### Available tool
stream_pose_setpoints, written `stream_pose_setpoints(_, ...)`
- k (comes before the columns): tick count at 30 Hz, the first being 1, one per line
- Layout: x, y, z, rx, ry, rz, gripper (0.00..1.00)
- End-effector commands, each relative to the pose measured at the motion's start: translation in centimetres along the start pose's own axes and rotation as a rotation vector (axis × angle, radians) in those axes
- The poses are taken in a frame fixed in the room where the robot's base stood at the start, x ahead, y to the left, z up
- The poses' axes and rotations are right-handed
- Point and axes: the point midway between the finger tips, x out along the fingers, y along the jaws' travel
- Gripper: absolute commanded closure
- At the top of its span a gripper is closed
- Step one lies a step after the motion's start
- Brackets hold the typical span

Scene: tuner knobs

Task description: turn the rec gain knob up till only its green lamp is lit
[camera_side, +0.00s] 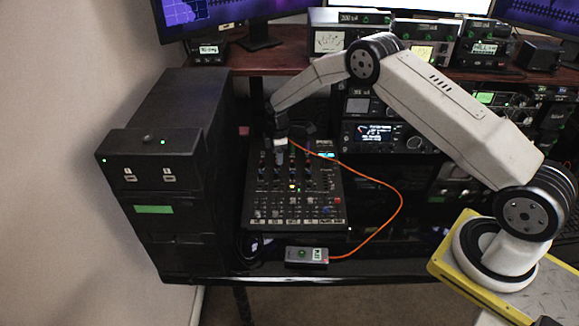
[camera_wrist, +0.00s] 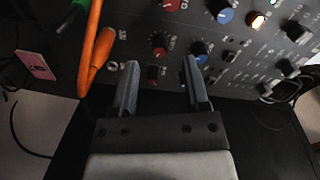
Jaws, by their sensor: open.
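The mixer (camera_side: 318,207) lies on the desk with rows of small knobs; its labels are too small to read, so I cannot tell which knob is rec gain. My gripper (camera_side: 280,158) is over its back part, pointing down. In the wrist view my gripper (camera_wrist: 160,62) is open, with nothing clamped. A blue-capped knob (camera_wrist: 200,51) is beside the right fingertip.
An orange cable (camera_side: 385,183) loops over the mixer's right side; its plug (camera_wrist: 103,46) is left of the fingers. A small grey box (camera_side: 306,255) lies in front. A black cabinet (camera_side: 165,190) stands close on the left, and radio gear (camera_side: 385,135) behind right.

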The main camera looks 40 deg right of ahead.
Motion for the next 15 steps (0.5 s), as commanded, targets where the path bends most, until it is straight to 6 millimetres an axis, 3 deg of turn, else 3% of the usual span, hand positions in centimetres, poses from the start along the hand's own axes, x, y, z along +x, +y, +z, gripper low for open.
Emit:
stream_pose_setpoints(6,2.1,0.0,0.0,0.000,0.000,0.000,0.41)
stream_pose_setpoints(15,3.0,0.0,0.0,0.000,0.000,0.001,0.41)
